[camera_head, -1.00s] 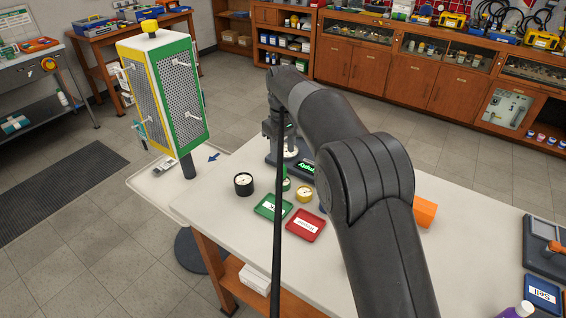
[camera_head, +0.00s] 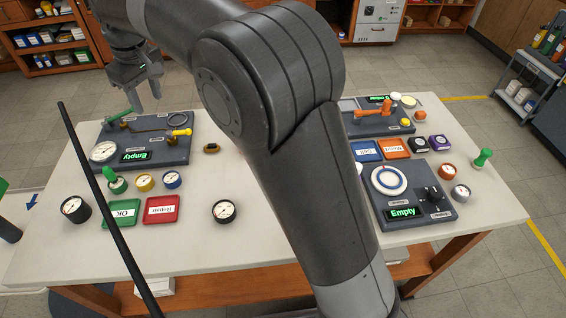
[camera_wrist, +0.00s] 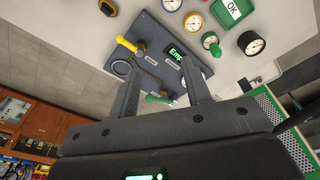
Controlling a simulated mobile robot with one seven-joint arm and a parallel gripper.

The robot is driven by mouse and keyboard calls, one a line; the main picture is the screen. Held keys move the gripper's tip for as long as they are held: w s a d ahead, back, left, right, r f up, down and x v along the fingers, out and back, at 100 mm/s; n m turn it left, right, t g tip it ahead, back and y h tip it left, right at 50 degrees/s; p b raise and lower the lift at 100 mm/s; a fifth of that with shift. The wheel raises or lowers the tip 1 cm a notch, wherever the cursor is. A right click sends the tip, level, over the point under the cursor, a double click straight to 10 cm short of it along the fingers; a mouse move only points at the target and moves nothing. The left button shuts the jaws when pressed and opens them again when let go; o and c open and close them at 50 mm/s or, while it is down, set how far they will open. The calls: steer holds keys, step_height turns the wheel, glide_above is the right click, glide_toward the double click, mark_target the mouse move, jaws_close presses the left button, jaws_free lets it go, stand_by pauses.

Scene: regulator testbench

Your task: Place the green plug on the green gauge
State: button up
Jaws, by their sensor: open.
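The green gauge (camera_head: 119,186), with a pale dial, stands on the table by the left test board (camera_head: 160,153); it also shows in the wrist view (camera_wrist: 209,38). A green plug-like piece (camera_head: 108,174) is at its rim; I cannot tell whether it is seated on the gauge. A similar green piece (camera_head: 482,158) stands upright at the table's far right. A green-handled connector (camera_head: 117,116) is at the board's back left edge; it also shows in the wrist view (camera_wrist: 158,98). My gripper (camera_head: 147,103) is open and empty above the board's back, its fingers (camera_wrist: 162,76) pointing down.
A yellow gauge (camera_head: 145,182), a blue gauge (camera_head: 172,180) and a black gauge (camera_head: 75,209) stand near the green one. A green OK tray (camera_head: 122,222) and a red Repair tray (camera_head: 174,216) lie in front. My arm hides the table's middle.

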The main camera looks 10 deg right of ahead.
steer(key=s+d+r+m+t, duration=0.1)
steer(key=s+d+r+m, duration=0.15)
steer(key=d, duration=0.55)
steer(key=s+d+r+m, duration=0.1)
steer(key=s+d, duration=0.2)
steer(key=d, duration=0.4)
steer(key=s+d+r+m+t, duration=0.1)
steer(key=s+d+r+m, duration=0.15)
steer(key=d, duration=0.55)
steer(key=s+d+f+m+t, duration=0.1)
steer(key=s+d+f+m, duration=0.1)
steer(key=s+d+f, duration=0.2)
steer(key=s+d+f+m+t+h, duration=0.1)
steer(key=s+d+f+m, duration=0.2)
steer(key=s+d, duration=0.7)
steer(key=s+f, duration=0.1)
steer(key=s, duration=0.2)
steer(key=shift+s+d+t, duration=0.3)
steer(key=shift+s+d, duration=0.05)
